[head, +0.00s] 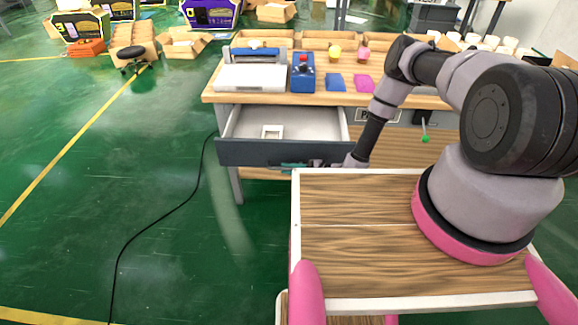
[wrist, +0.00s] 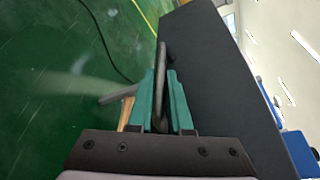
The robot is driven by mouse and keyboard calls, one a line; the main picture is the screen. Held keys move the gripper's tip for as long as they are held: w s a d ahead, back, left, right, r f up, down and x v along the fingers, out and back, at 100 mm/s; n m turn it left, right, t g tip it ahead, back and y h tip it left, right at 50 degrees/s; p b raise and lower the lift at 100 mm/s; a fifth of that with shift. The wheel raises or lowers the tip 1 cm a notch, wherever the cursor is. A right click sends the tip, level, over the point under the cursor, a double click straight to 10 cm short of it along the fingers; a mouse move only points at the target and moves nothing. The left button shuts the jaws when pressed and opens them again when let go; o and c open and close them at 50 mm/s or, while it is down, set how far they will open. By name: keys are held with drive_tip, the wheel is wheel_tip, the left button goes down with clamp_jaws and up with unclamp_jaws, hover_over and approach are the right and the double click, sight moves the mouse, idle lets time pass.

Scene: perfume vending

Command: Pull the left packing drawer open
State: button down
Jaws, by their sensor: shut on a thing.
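The left packing drawer (head: 255,152) is pulled out from under the wooden workbench, its pale interior showing and its dark front facing me. A small white square item (head: 271,131) lies inside it. My gripper (head: 300,165) is at the right half of the drawer front, partly hidden by my work surface. In the wrist view the green fingers of my gripper (wrist: 163,100) are closed around the dark drawer handle (wrist: 162,62), and the black drawer front (wrist: 215,75) is just to the right.
The workbench (head: 225,97) carries a white-and-blue machine (head: 252,75), a blue device (head: 303,73), and blue (head: 335,82) and pink (head: 364,83) pads. A black cable (head: 165,215) runs over the green floor at left. The floor left of the drawer is otherwise clear.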

drive_tip(key=shift+s, duration=0.25)
drive_tip(key=c, duration=0.8)
unclamp_jaws()
drive_tip(key=shift+c, duration=0.2)
drive_tip(key=v, duration=1.1)
